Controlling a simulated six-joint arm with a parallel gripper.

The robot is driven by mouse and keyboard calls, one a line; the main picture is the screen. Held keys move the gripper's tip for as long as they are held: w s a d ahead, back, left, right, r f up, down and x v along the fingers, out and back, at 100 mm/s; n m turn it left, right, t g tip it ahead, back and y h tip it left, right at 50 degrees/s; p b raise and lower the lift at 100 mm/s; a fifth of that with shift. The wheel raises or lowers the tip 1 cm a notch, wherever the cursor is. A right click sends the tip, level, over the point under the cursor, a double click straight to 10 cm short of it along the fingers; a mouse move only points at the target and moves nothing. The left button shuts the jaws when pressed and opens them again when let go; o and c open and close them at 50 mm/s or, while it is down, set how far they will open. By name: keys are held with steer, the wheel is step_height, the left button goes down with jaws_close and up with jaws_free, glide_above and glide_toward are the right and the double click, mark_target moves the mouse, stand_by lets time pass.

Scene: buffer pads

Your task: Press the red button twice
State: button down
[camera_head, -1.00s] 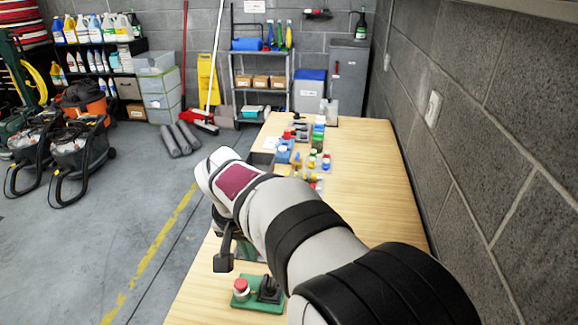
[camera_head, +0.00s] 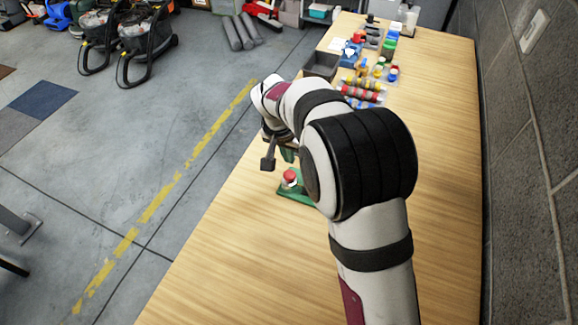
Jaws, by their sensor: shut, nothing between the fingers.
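The red button (camera_head: 290,177) is a round red cap on a green base (camera_head: 293,195) near the left edge of the wooden table. My arm covers the right part of this base. My gripper (camera_head: 269,155) hangs from the end of my arm, up and left of the red button in the picture. Only a dark piece of it shows clearly; it looks shut and empty, and its fingertips are hard to make out. I cannot tell its height above the table. A small green patch (camera_head: 288,154) shows just behind the button, partly hidden by the gripper.
A dark open tray (camera_head: 320,64) and several coloured items, such as red and yellow cylinders (camera_head: 362,94), stand farther back on the table (camera_head: 230,262). The table's front is bare. A block wall (camera_head: 530,220) runs along the right.

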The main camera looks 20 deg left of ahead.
steer(key=shift+s+x, duration=0.15)
steer(key=shift+x, duration=0.7)
steer(key=shift+s+x, duration=0.2)
steer(key=shift+x, duration=0.65)
steer(key=shift+s+x, duration=0.15)
steer(key=shift+x, duration=0.7)
steer(key=shift+f, duration=0.25)
steer(key=shift+f, duration=0.85)
steer(key=w+v, duration=0.1)
steer(key=v, duration=1.3)
steer(key=shift+r, duration=0.2)
glide_toward(290, 175)
steer(key=x, duration=0.5)
steer(key=shift+w+a+f, duration=0.1)
steer(key=shift+w+a, duration=0.05)
steer(key=shift+w, duration=0.3)
steer(key=shift+f, duration=0.65)
